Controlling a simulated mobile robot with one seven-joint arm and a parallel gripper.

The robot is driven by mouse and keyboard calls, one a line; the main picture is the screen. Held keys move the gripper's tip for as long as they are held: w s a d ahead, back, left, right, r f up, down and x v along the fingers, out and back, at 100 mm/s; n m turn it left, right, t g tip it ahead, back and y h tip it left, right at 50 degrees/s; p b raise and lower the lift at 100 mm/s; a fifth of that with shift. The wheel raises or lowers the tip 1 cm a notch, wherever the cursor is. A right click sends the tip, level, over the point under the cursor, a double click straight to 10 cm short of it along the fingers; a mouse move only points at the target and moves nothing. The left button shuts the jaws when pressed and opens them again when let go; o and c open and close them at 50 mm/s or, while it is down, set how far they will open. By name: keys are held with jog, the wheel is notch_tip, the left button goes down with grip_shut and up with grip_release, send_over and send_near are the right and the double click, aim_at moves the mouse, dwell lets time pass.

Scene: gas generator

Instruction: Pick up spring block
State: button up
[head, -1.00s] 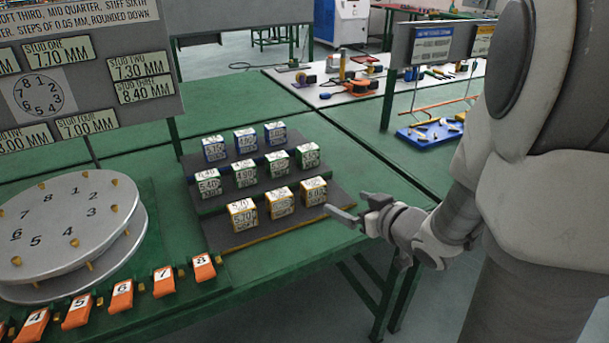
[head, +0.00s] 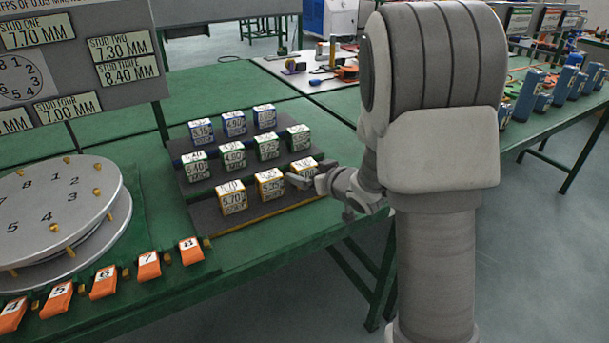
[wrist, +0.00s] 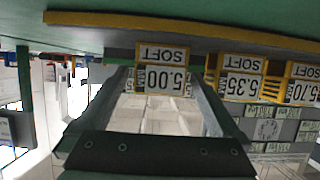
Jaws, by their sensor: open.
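The spring blocks sit in three rows on a dark stepped rack (head: 280,208). My gripper (head: 303,181) is open at that right-end block.
Green-edged blocks (head: 232,155) and blue-edged blocks (head: 233,124) stand in the rows behind. Left are a round numbered metal plate (head: 60,205) and orange numbered tags (head: 148,265). A sign board (head: 80,60) stands behind. The table to the rack's right is largely hidden by my arm.

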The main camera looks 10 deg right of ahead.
jog(key=x, duration=0.2)
jog(key=shift+w+f, duration=0.1)
jog(key=shift+w, duration=0.1)
grip_shut()
dwell(0.4)
